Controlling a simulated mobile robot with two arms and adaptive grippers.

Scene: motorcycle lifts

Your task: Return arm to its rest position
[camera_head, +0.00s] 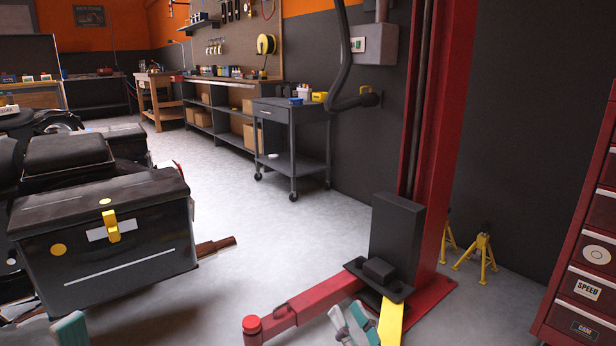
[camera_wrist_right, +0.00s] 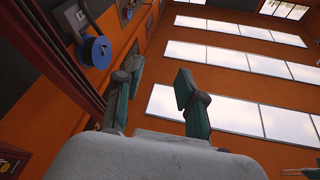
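My right gripper (camera_head: 352,325) shows at the bottom edge of the head view, in front of the lift's foot. Its two grey and teal fingers also show in the right wrist view (camera_wrist_right: 158,90), pointing up and spread apart with nothing between them. My left gripper (camera_head: 70,330) shows only as a teal tip at the bottom left, below the motorcycle's case, so its opening is hidden. A red lift arm (camera_head: 318,299) reaches left from the red lift post (camera_head: 440,130) and ends in a round red pad.
A motorcycle with a black case (camera_head: 107,236) stands at the left. A grey cart (camera_head: 291,137) stands by the wall, and yellow jack stands (camera_head: 484,257) and a red tool cabinet (camera_head: 587,255) are at the right. The middle floor is clear.

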